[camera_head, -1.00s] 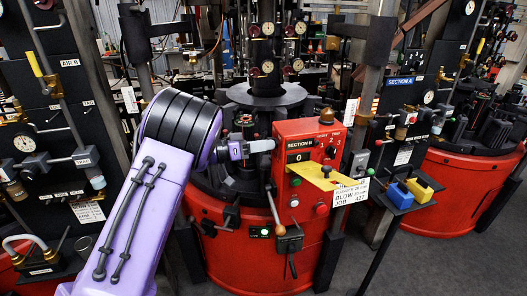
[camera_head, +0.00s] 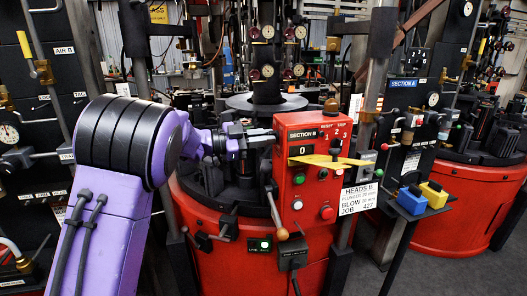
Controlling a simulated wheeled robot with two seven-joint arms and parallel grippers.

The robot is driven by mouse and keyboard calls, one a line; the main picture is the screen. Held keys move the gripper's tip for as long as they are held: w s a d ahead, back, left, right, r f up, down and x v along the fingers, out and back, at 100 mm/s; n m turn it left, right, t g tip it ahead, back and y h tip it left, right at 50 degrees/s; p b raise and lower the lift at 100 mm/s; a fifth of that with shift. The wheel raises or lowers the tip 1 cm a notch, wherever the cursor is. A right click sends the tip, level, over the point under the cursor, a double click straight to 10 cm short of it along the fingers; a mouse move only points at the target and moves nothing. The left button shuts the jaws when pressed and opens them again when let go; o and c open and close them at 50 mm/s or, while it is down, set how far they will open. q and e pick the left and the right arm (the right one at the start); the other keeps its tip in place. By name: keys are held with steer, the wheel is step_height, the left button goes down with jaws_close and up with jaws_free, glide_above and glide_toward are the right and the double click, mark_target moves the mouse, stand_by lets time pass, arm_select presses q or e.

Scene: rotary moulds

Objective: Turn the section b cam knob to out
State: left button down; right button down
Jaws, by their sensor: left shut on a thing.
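The red SECTION B box (camera_head: 300,190) stands in the middle, with a small display reading 0 (camera_head: 303,150) and buttons on its front. My left gripper (camera_head: 272,137) reaches in from the left, and its dark fingers are at the box's upper left side. It is shut on a small part there, which seems to be the section B cam knob. The fingers hide most of that part, so its setting cannot be read. My right gripper is not in view.
A yellow plate (camera_head: 325,161) juts across the box front. A lever with a wooden ball (camera_head: 282,234) hangs at its lower left. A shelf with blue (camera_head: 411,200) and yellow (camera_head: 434,194) blocks stands to the right. Dark machine columns rise close behind.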

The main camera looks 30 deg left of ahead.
arm_select(q)
steer(key=shift+m+b, duration=1.7)
steer(key=shift+b, duration=0.25)
steer(key=c, duration=1.2)
jaws_free()
steer(key=shift+w, duration=0.1)
steer(key=shift+o, duration=0.2)
steer(key=b+v, duration=0.2)
steer(key=v, duration=0.8)
steer(key=shift+a+b, duration=0.25)
steer(key=shift+b, duration=0.05)
steer(key=shift+f, duration=0.1)
